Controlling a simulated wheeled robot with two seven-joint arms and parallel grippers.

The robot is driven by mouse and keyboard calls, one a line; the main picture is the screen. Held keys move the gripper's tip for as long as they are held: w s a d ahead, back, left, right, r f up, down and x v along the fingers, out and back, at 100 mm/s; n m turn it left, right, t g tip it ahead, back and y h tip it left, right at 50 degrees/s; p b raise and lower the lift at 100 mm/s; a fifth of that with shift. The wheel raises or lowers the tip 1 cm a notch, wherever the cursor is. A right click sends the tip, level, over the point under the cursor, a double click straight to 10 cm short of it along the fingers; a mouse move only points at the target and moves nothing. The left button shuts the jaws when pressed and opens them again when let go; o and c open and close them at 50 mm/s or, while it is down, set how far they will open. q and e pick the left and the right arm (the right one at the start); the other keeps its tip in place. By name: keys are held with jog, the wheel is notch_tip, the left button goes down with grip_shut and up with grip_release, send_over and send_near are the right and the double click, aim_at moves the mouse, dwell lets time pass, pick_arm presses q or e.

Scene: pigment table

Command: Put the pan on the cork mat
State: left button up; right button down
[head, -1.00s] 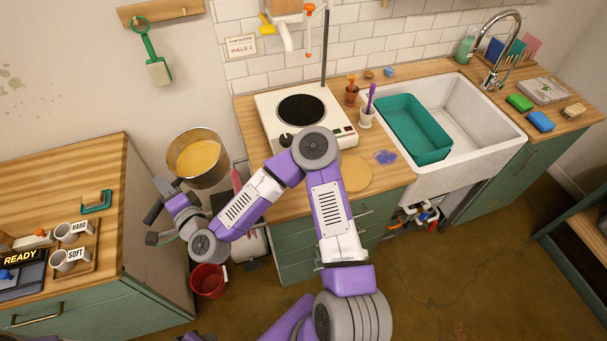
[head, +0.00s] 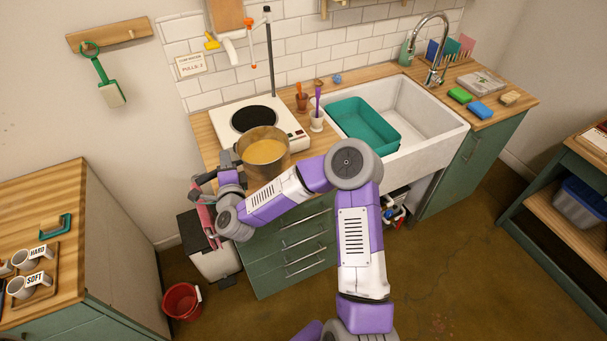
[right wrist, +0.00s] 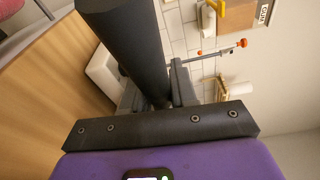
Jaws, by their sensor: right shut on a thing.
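The pan (head: 263,150) is a deep steel pot with yellow content, roughly level. It hangs in front of the hot plate, over the counter's left front part. My right gripper (head: 212,181), left of the pan, is shut on its dark handle. In the right wrist view the thick dark handle (right wrist: 125,45) runs up from the gripper (right wrist: 155,105). The cork mat does not show now; my right arm and the pan cover the counter where it lay. My left gripper is not in view.
The white hot plate (head: 290,127) with a dark disc and a stand pole is behind the pan. Two small pots (head: 316,120) with tools stand to its right. A green basin (head: 365,120) sits in the sink (head: 430,115). A red bucket (head: 181,301) stands on the floor.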

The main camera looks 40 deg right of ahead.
jog(key=d+r+m+g+h, duration=0.3)
jog(key=d+m+h, duration=0.1)
jog(key=d, duration=0.8)
jog(key=b, duration=0.2)
send_over(266, 162)
jog(key=shift+h, duration=0.3)
jog(key=f, duration=0.4)
jog(key=shift+s+f, duration=0.3)
jog(key=shift+f, duration=2.45)
jog(key=shift+a, duration=0.1)
jog(key=shift+f+b, duration=0.15)
jog(key=shift+b, duration=0.2)
jog(key=c, duration=0.9)
grip_release()
jog(key=shift+s, duration=0.1)
jog(key=shift+f, duration=0.1)
